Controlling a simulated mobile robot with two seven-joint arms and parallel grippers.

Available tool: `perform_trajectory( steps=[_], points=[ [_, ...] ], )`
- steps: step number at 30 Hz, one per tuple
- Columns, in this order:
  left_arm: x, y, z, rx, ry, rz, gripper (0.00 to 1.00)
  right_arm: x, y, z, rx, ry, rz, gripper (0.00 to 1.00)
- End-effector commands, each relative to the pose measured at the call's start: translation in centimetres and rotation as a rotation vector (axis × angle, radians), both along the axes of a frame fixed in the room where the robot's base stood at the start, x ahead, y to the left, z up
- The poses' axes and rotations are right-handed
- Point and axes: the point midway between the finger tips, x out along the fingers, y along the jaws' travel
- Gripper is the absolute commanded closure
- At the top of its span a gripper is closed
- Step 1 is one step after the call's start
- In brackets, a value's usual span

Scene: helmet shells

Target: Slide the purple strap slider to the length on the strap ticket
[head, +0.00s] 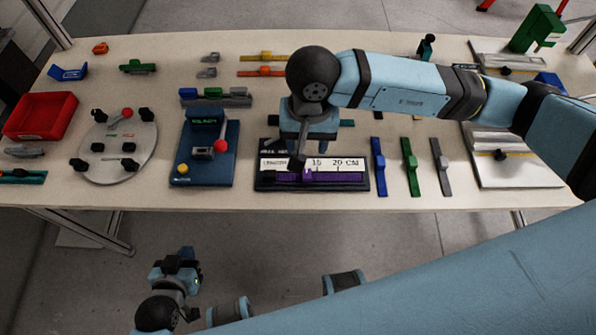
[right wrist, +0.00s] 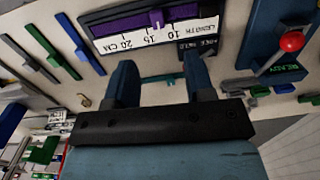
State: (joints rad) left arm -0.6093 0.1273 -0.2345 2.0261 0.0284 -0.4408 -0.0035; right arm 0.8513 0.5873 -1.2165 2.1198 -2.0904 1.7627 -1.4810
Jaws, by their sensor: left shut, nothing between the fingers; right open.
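A dark board (head: 350,187) lies at the table's front middle with a white centimetre scale (head: 345,164) and a purple strap (head: 345,177). The purple slider (head: 308,174) stands on the strap. In the right wrist view the slider (right wrist: 157,20) sits between the 10 and 15 marks. My right gripper (head: 297,160) is over the board's left part and hides some of it. In its wrist view the fingers (right wrist: 160,78) are apart and empty, with the slider beyond the tips. A small dark label (right wrist: 196,46) beside the scale is unreadable. My left gripper (head: 181,262) is shut and empty, below the table's front edge.
Blue, green and grey straps (head: 410,167) lie right of the board. A blue device with a red-knobbed lever (head: 210,160) stands left of it. Further left are a round plate (head: 120,160) and a red bin (head: 40,115). Bare table shows between them.

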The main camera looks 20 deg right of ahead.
Motion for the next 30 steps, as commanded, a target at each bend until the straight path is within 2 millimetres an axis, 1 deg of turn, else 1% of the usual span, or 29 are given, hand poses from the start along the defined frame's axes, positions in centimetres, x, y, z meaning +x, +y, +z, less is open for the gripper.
perform_trajectory(
  steps=[1,4,8,15,21,25,30],
  points=[
    [0.1,0.0,0.0,-0.002,-0.003,0.001,1.00,0.3,-0.5,-0.1,-0.024,-0.018,0.009,0.51],
    [0.1,0.0,0.3,-0.002,-0.006,0.001,1.00,0.5,-0.7,-0.5,-0.039,-0.026,0.014,0.51],
    [0.2,0.0,0.5,-0.003,-0.010,0.001,1.00,0.4,-0.7,-2.3,-0.036,-0.022,0.013,0.51],
    [0.1,0.0,0.4,0.000,-0.010,0.000,1.00,0.3,-0.6,-7.5,-0.034,-0.019,0.011,0.51],
    [0.0,0.0,0.1,0.003,-0.005,-0.001,1.00,0.3,-0.6,-11.2,-0.033,-0.022,0.012,0.51],
    [0.0,0.1,0.2,0.003,-0.005,-0.002,1.00,0.4,-0.6,-12.7,-0.034,-0.023,0.011,0.51],
    [0.0,0.1,0.3,0.005,-0.008,-0.002,1.00,0.4,-0.6,-13.6,-0.033,-0.024,0.012,0.51]
  ],
)
